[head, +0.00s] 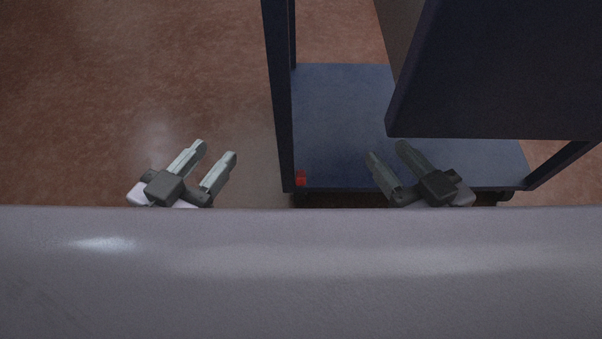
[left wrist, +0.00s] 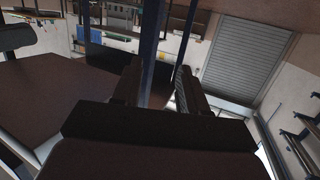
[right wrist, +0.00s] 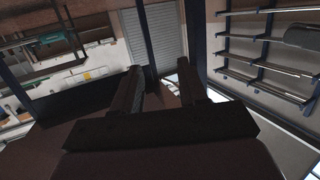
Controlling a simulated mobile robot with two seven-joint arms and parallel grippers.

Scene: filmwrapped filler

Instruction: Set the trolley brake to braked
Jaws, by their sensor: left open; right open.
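The blue trolley stands in front of me in the head view, with its lower deck (head: 340,110) low over the floor. A small red part (head: 301,178), which looks like the brake pedal, sits at the deck's near left corner beside the post. I cannot tell its brake position. My left gripper (head: 218,150) is open and empty, over the floor left of the trolley. My right gripper (head: 387,150) is open and empty, showing in front of the deck's near part, right of the red part. Both grippers are apart from the red part.
A dark blue upright post (head: 279,100) rises at the trolley's left side. A large dark panel (head: 500,70) covers much of the trolley's right. The reddish-brown floor (head: 120,80) on the left is clear. The left wrist view shows a grey roller shutter (left wrist: 245,60).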

